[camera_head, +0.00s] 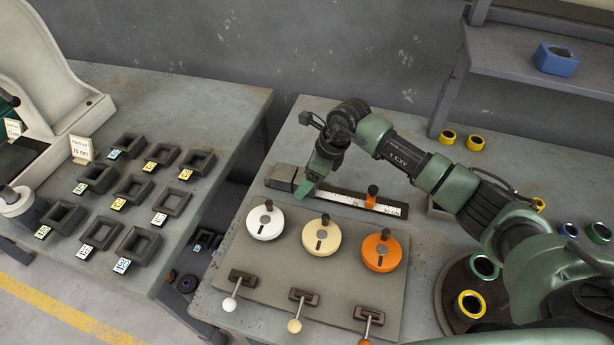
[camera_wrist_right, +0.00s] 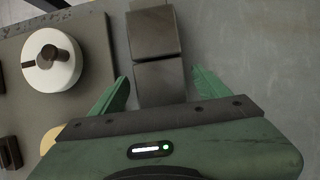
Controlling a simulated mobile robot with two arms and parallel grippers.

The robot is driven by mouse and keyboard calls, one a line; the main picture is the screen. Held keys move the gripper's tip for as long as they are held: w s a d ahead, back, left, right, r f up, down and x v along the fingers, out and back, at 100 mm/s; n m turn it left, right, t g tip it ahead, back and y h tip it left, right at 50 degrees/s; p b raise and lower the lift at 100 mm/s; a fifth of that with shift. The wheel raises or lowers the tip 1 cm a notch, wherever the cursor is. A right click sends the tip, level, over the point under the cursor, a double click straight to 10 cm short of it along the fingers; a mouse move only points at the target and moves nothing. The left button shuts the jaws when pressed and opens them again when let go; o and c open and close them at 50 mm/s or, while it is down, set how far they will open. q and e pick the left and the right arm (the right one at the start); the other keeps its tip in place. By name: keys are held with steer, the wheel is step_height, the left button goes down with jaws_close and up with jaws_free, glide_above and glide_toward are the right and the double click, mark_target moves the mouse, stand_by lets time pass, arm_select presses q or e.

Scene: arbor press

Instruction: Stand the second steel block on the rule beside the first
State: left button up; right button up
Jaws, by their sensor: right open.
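In the head view a grey steel block (camera_head: 283,176) is at the left end of the long dark rule (camera_head: 340,197). My right gripper (camera_head: 303,190) is low over the rule, just right of that block. In the right wrist view two grey steel blocks are end to end: the far block (camera_wrist_right: 153,32) and the near block (camera_wrist_right: 160,82). My right gripper's green fingers (camera_wrist_right: 160,90) are open, one on each side of the near block. The near block's lower part is hidden by the gripper body. My left gripper is not in view.
An orange slider (camera_head: 372,192) stands on the rule to the right. In front is a plate with white (camera_head: 265,222), cream (camera_head: 321,237) and orange (camera_head: 381,252) dials and several levers. Coloured rings lie at right. A side table with several dark trays (camera_head: 133,188) is at left.

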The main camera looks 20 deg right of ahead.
steer(key=b+v, duration=0.2)
steer(key=v, duration=1)
steer(key=shift+b, duration=0.3)
